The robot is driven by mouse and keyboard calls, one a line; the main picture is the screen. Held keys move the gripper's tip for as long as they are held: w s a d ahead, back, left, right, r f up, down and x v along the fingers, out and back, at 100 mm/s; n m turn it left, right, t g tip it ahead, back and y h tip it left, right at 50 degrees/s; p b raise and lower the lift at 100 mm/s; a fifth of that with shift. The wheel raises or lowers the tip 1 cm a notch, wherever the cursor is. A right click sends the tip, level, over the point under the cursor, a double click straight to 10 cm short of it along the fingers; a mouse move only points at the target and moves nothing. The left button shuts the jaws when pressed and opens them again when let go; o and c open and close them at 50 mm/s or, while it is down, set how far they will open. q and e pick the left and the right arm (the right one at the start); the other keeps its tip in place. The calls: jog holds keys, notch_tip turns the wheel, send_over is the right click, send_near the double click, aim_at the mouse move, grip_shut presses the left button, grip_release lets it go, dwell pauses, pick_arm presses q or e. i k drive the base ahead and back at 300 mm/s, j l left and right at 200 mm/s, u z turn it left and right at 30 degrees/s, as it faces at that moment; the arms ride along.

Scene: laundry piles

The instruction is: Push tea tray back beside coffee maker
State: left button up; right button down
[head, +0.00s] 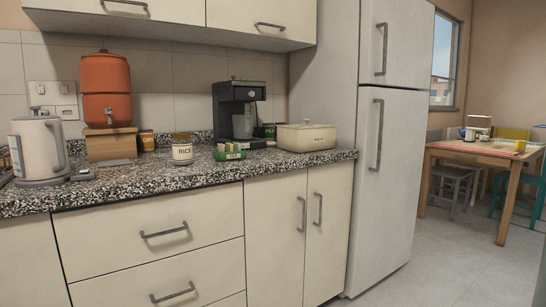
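A small green tea tray (231,156) sits on the speckled counter, close to its front edge. It holds several small packets, some of them orange and pale. The black coffee maker (222,98) stands upright just behind the tray, near the back wall, with a glass jug in it. The tray is in front of the coffee maker's base and slightly left of it; I cannot tell whether they touch. Neither of my grippers shows in the head view.
A rice canister (182,152) stands left of the tray and a cream bread bin (306,138) stands to its right. A white kettle (38,148) and an orange dispenser (106,80) are at the left. The fridge (395,150) bounds the counter's right end.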

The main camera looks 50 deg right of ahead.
aim_at(241, 155)
jog(key=z, duration=1.4)
